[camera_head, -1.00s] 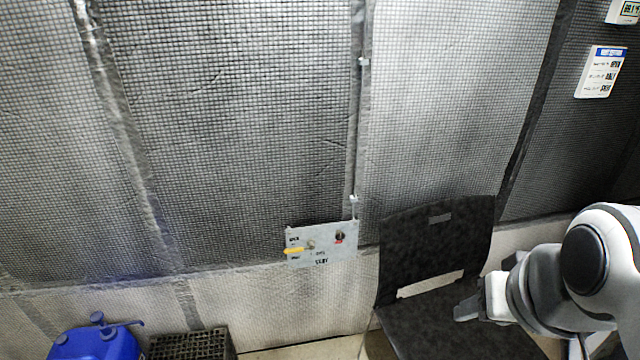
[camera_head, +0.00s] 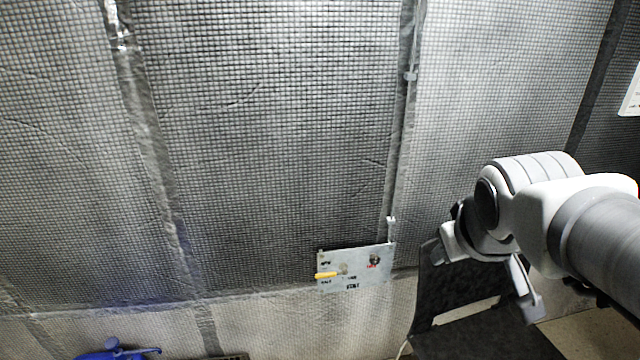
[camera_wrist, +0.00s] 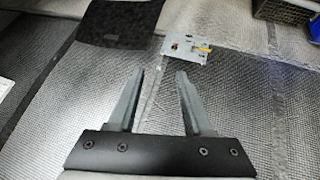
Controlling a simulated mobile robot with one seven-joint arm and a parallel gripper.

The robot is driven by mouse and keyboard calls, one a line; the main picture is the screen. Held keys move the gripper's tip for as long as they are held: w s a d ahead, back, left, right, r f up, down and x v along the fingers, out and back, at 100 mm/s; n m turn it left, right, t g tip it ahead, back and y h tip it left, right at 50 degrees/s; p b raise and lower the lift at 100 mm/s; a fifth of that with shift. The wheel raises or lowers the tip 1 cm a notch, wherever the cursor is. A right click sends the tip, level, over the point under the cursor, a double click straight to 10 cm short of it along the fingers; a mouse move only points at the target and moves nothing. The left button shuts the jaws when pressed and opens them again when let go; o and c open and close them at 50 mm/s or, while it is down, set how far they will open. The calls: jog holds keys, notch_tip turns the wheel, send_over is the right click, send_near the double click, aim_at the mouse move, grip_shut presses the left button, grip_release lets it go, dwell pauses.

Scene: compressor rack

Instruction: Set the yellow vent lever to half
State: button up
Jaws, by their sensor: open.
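The yellow vent lever (camera_head: 327,275) sits on a small grey panel (camera_head: 355,284) on the mesh-covered wall in the head view. It points left from its pivot, roughly level. The panel has printed labels, too small to read surely, and a red-marked knob (camera_head: 374,261) at its right. In the wrist view the panel (camera_wrist: 180,53) appears beyond the fingers, with the yellow lever (camera_wrist: 204,48) at its right side. My gripper (camera_wrist: 158,75) is open and empty, apart from the panel. In the head view my gripper (camera_head: 487,270) is to the right of the panel.
A black chair (camera_head: 455,290) stands right of the panel, below my arm. A blue container (camera_head: 115,352) and a dark crate (camera_head: 235,356) are at the lower left. A vertical strip with a pipe (camera_head: 400,150) runs down to the panel. The wall left of the panel is clear.

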jog(key=w+d+f+n+t+y+b, duration=0.1)
jog(key=w+d+f+n+t+b, duration=0.2)
jog(key=w+f+n, duration=0.75)
jog(key=w+f+n+t+y+b, duration=0.25)
jog(key=w+b, duration=0.25)
jog(key=w, duration=1.3)
jog(key=n+g+y+b, duration=0.4)
jog(key=n+y+b, duration=0.3)
jog(key=n+y, duration=0.55)
send_near(331, 274)
jog(key=s+b+x, duration=0.1)
jog(key=b+x, duration=0.2)
jog(key=x, duration=0.7)
jog(key=shift+a+f, duration=0.25)
jog(key=shift+a, duration=0.25)
